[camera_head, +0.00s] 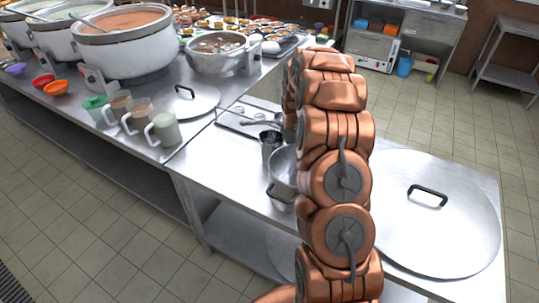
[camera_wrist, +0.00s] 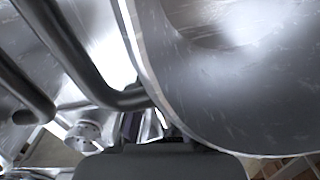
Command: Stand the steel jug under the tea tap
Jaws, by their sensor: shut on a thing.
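In the wrist view, a large curved steel surface with a bright rim, which looks like the steel jug (camera_wrist: 240,100), fills the right side, very close to the camera. My gripper (camera_wrist: 150,128) shows at the bottom centre, shut on it; the exact contact is hard to see. Dark bent bars lie to the left. In the head view my copper arm hides the gripper. Beside the arm stand a small steel vessel (camera_head: 270,143) and a steel pot with a dark handle (camera_head: 280,165), partly covered. I cannot make out the tea tap.
A large round lid (camera_head: 440,225) lies on the right counter. Several mugs (camera_head: 163,128), another lid (camera_head: 188,103) and big stockpots (camera_head: 123,45) stand on the left counter. A steel tray (camera_head: 240,117) lies behind the small vessel. The tiled floor is open at right.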

